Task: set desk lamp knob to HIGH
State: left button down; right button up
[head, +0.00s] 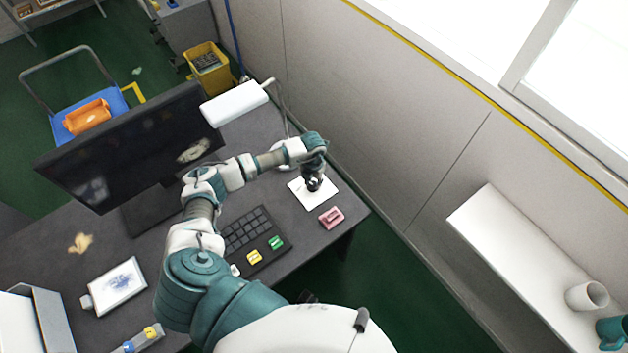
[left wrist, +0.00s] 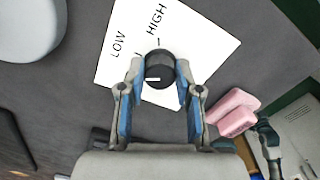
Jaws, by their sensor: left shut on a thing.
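The dark round lamp knob (left wrist: 160,66) sits on a white card printed LOW and HIGH (left wrist: 205,45). The card also shows in the head view (head: 327,191) near the desk's right end. My left gripper (left wrist: 158,88) is shut on the knob, with its blue-padded fingers on both sides; in the head view the left gripper (head: 314,182) hides most of the knob. A short white mark on the knob sits at its lower left in the wrist view, away from the HIGH tick. The white desk lamp head (head: 234,103) stands behind the arm. My right gripper is not clearly seen.
A pink block (head: 331,217) lies close to the card, near the desk edge. A black keypad (head: 248,238) and a monitor (head: 130,145) stand to the left. The wall rises just behind the card. A white shelf with mugs (head: 500,245) is far right.

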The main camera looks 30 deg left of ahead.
aim_at(311, 184)
pick_arm(q)
jog(key=shift+s+a+f, duration=0.1)
jog(key=shift+s+f, duration=0.05)
jog(key=shift+s, duration=0.15)
jog(key=c, duration=0.8)
grip_release()
jog(key=shift+s, duration=0.1)
jog(key=shift+w+r, duration=0.2)
jog(key=shift+r, duration=0.15)
notch_tip(311, 184, up, 11)
jog(key=shift+s+a+r, duration=0.1)
jog(key=shift+r, duration=0.1)
